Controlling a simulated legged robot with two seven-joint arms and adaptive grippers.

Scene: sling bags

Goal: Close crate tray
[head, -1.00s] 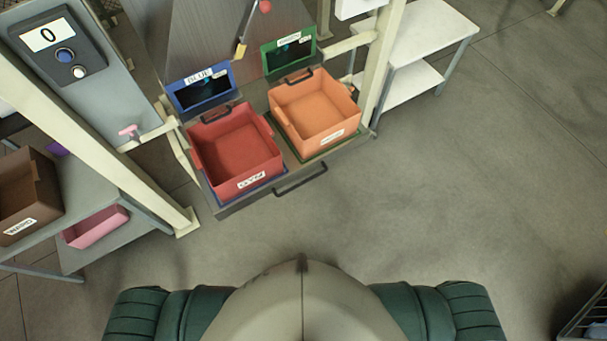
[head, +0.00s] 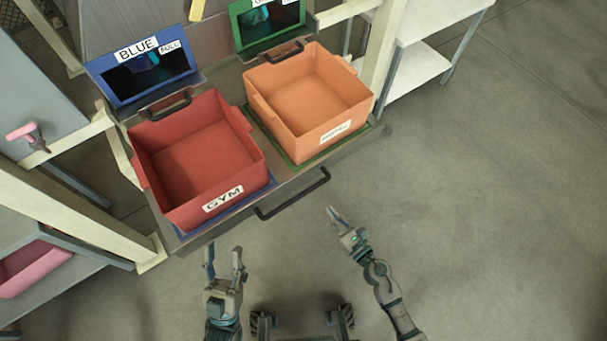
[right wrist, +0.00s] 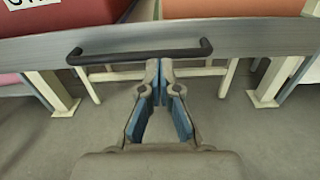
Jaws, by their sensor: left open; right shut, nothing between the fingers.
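The crate tray (head: 220,222) is a grey pulled-out tray with a black bar handle (head: 293,194) on its front edge. It carries a red crate labelled GYM (head: 198,158) at left and an orange crate (head: 308,100) at right, both empty. My left gripper (head: 224,252) is open and empty, in front of the tray's left part. My right gripper (head: 333,212) is shut and empty, just in front of the handle's right end. In the right wrist view the handle (right wrist: 140,56) lies just beyond the fingertips (right wrist: 160,64); I cannot tell whether they touch.
A blue-framed chute (head: 145,75) and a green-framed chute (head: 268,20) stand behind the crates. Cream posts (head: 95,208) flank the tray. A shelf with a pink bin (head: 32,268) is at left, a white table (head: 440,20) at right. The floor at right is clear.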

